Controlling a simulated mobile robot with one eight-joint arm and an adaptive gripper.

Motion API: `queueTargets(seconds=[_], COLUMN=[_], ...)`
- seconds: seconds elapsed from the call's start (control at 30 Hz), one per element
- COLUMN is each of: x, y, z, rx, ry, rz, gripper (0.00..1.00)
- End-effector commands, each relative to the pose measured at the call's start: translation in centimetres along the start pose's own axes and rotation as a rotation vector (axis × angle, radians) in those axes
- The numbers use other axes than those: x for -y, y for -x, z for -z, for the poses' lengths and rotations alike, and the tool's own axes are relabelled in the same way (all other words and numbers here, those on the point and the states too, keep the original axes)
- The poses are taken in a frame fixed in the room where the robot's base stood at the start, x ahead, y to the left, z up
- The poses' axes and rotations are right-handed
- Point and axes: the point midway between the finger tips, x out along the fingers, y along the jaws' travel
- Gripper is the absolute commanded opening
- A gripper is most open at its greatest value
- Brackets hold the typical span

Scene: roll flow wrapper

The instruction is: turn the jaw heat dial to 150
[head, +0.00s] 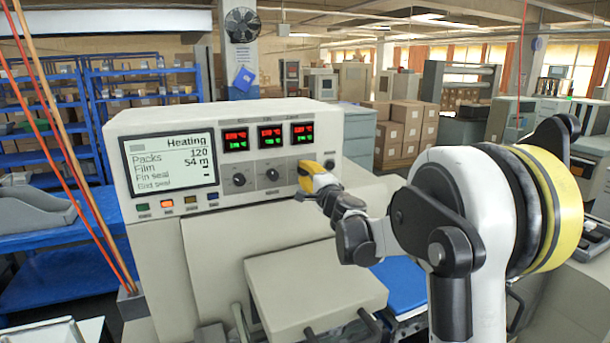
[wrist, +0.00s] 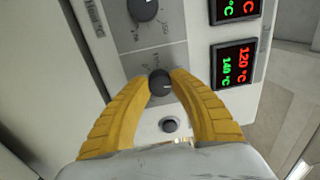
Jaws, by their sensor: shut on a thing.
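My gripper (head: 306,178) reaches the front panel of the grey wrapper at the rightmost of three dials. In the wrist view my gripper (wrist: 160,86) has its two yellow fingers shut on the sides of this dark round dial (wrist: 159,82). The dial is largely hidden behind the fingers in the head view. The display (wrist: 236,64) beside it shows red 120 °C and green 140 °C. The same display (head: 302,133) is the rightmost on the panel in the head view. The printed scale around the dial is too small to read.
Two more dials, the middle one (head: 271,175) and the left one (head: 239,180), sit left of my gripper. A small black knob (head: 329,165) is close on the right. The status screen (head: 171,163) reads "Heating". A beige cover (head: 315,295) juts out below.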

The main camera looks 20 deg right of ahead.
Motion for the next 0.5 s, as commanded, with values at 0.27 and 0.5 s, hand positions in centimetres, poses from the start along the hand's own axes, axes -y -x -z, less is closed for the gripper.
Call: queueTargets(seconds=[0.27, 0.5], x=[-0.02, 0.06], y=[0.00, -0.02], z=[-0.08, -0.09], rx=[-0.015, -0.027], ry=[-0.259, -0.471], rz=[-0.002, -0.003], gripper=[0.00, 0.00])
